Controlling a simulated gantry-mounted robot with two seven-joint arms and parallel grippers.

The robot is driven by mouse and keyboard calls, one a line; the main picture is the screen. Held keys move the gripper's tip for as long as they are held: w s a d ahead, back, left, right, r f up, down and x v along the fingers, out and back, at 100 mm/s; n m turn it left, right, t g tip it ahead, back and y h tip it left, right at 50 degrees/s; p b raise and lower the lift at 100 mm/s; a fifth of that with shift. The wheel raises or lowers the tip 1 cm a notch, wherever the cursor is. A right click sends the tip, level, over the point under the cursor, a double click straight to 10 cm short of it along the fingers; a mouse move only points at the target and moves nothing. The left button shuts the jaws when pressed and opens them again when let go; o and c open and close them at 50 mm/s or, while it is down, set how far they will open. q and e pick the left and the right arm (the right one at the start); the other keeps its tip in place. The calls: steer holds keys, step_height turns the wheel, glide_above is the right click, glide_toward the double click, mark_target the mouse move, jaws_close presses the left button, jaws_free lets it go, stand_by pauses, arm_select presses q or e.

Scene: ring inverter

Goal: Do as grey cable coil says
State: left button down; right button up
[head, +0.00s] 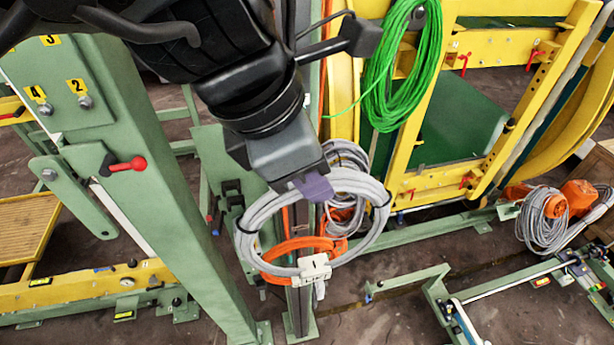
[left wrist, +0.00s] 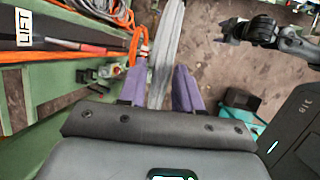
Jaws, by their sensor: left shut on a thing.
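The grey cable coil (head: 375,235) hangs as an upright loop below my left gripper (head: 314,187) in the head view. My left gripper is shut on the top of the coil, and its purple fingers stand on either side of the grey cable (left wrist: 166,48) in the left wrist view. A white tag (head: 314,268) sits at the bottom of the coil; its writing is too small to read. What seems to be my right gripper (left wrist: 236,30) shows dark at the upper right of the left wrist view; its opening is unclear.
An orange cable (head: 285,247) and another grey coil (head: 345,156) hang behind the held coil. A green coil (head: 400,75) hangs on the yellow frame. A green post (head: 165,190) with a red-knobbed lever (head: 130,165) stands left. A "LIFT" label (left wrist: 25,28) shows in the left wrist view.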

arm_select(q)
steer(key=w+a+f+p, duration=0.1)
steer(key=w+a+p, duration=0.1)
steer(key=w, duration=1.3)
steer(key=shift+a+p, duration=0.35)
steer(key=shift+p, duration=0.2)
stand_by(1.1)
steer(key=shift+f, duration=0.15)
stand_by(0.4)
steer(key=c, duration=0.7)
jaws_free()
steer(key=shift+f, duration=0.1)
steer(key=shift+a+f, duration=0.1)
